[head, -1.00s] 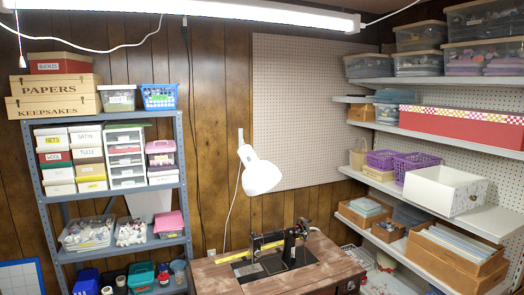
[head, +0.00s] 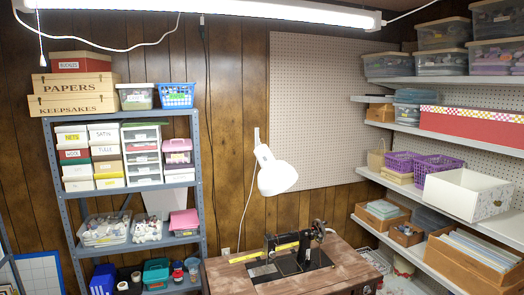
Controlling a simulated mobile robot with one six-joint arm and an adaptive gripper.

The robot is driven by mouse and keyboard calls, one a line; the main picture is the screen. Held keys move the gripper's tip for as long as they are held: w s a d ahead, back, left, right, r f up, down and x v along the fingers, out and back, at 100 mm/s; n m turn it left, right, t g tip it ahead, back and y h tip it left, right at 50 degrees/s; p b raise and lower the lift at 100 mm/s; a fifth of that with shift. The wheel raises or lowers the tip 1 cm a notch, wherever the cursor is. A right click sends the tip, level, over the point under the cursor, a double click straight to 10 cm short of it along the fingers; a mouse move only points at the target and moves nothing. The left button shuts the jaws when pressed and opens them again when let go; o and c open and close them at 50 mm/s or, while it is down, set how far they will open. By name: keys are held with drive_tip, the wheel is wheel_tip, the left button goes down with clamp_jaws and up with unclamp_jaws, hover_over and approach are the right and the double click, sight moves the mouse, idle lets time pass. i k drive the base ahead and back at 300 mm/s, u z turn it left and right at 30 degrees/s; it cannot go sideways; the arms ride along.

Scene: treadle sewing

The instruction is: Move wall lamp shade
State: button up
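The white wall lamp shade (head: 277,177) hangs on the wood-panelled back wall, above the sewing table. Its open end tilts down and to the right. A short white arm joins it to a wall bracket (head: 257,137), and a white cord runs down the wall from it. The black sewing machine (head: 297,250) stands below on the wooden table (head: 325,272), apart from the shade. My gripper is not in the head view.
A grey shelf unit (head: 205,215) with boxes and bins stands left of the lamp. Wall shelves (head: 455,205) with boxes line the right side. A pegboard (head: 320,100) covers the wall behind and right of the shade. The air around the shade looks clear.

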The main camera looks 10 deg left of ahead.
sight(274, 177)
drive_tip(key=u, duration=0.05)
drive_tip(key=i, duration=1)
drive_tip(key=z, duration=0.05)
